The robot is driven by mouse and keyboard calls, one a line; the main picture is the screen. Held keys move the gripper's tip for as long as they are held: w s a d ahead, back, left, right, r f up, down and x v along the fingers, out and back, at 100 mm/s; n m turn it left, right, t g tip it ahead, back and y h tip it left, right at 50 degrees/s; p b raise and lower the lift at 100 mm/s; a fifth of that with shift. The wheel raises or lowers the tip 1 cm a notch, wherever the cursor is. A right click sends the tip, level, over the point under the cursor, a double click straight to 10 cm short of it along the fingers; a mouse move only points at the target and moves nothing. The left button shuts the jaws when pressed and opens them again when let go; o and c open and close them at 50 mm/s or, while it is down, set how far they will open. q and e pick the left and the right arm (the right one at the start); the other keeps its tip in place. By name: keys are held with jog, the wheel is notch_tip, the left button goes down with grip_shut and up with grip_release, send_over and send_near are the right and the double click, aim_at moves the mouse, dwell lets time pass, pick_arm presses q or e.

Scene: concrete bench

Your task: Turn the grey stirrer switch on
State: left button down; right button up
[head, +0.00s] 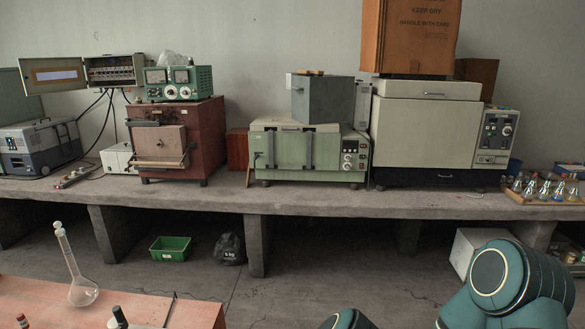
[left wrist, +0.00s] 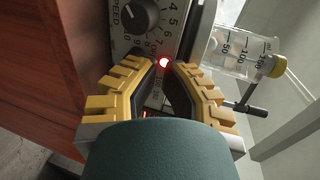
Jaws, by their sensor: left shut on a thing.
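The stirrer (left wrist: 180,20) shows in the left wrist view as a grey panel with a black speed knob (left wrist: 138,14), printed numbers and a lit red lamp (left wrist: 164,63). My left gripper (left wrist: 163,78) has yellow-padded fingers that reach to the panel just below the lamp. Its fingers are closed in on the switch, which is mostly hidden between and behind them, so its position cannot be read. A beaker (left wrist: 240,55) with volume marks stands beside the panel on the right. Neither gripper shows in the head view; only teal arm parts of mine are at the lower right.
A red-brown wooden surface (left wrist: 50,70) lies left of the panel in the wrist view. In the head view a concrete bench (head: 300,200) carries furnaces and instruments along the wall. A glass flask (head: 82,292) stands on a reddish table (head: 140,310) at the lower left.

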pick_arm(q)
jog(key=d, duration=0.6)
jog(key=shift+s, duration=0.3)
